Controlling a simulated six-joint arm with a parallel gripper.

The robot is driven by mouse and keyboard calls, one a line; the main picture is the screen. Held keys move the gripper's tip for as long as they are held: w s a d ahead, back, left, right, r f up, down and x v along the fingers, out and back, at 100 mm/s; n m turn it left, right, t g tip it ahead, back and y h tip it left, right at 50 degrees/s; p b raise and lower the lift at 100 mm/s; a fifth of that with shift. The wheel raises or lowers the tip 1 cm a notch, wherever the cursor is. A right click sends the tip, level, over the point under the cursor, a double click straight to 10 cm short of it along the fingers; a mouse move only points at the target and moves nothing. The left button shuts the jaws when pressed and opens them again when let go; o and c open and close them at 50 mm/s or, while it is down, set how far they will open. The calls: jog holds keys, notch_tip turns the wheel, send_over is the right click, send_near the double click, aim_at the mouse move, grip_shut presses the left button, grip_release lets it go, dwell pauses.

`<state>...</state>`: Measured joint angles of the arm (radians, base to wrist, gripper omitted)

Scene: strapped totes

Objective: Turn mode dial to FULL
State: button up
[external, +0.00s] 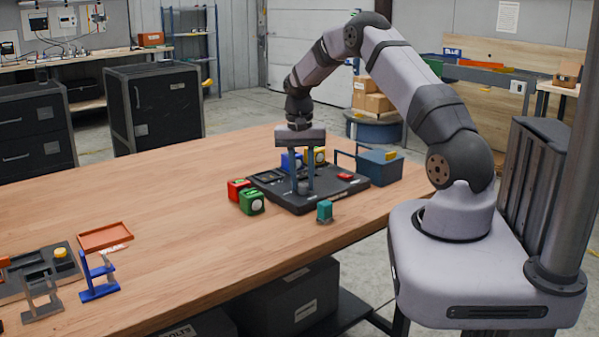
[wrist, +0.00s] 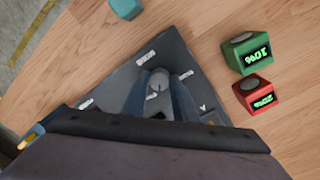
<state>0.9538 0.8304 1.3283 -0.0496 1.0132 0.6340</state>
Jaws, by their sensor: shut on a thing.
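The mode dial (wrist: 160,80) is a small grey round knob with a thin mark on its top. It sits on a dark console (external: 330,199) on the wooden table. In the external view the dial (external: 303,188) shows low between my fingers. My gripper (wrist: 159,88) points down, with one finger on each side of the dial, and is shut on it. White labels stand on the panel around the dial in the wrist view; they are too small to read, so I cannot tell which is FULL or which one the mark faces.
A green block (external: 251,202) and a red block (external: 238,190) stand left of the console. A teal block (external: 324,211) is in front of it. Blue and yellow blocks (external: 315,156) and a blue tote (external: 380,168) are behind and right. The table's left middle is clear.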

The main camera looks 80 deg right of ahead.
aim_at(301, 184)
jog(key=m, duration=0.5)
jog(key=shift+m, duration=0.3)
dwell(0.4)
jog(key=o, duration=1)
jog(key=shift+o, duration=0.2)
jog(key=shift+w+d+r+b, duration=0.1)
jog(key=shift+r+b, duration=0.4)
jog(key=shift+r, duration=1.35)
jog(key=shift+w+d+r+b, duration=0.1)
jog(key=shift+r+b, duration=0.4)
jog(key=shift+r, duration=1.35)
